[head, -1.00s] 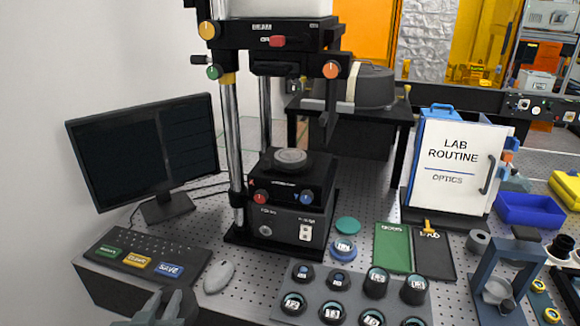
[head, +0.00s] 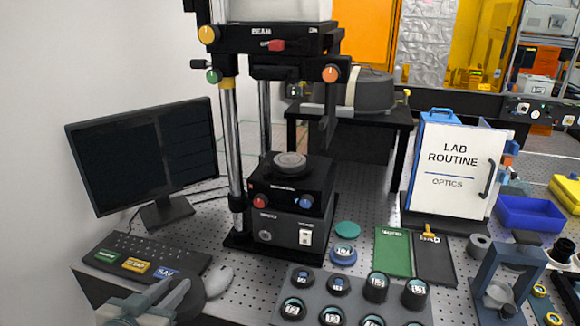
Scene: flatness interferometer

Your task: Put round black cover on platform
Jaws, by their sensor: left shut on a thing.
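A round black cover (head: 191,304) shows at the bottom left, beside the mouse and in front of the keyboard. My left gripper (head: 180,290) is shut on it, and the fingers hide part of it. The black instrument's platform (head: 262,165) stands at the centre, behind and to the right of the gripper, with a grey round disc (head: 290,160) on top. My right gripper is not in view.
A monitor (head: 140,160), keyboard (head: 135,262) and grey mouse (head: 219,280) are at left. A rack of lens cells (head: 310,280) stands at front centre. A dark drum (head: 365,92) sits on a black table behind.

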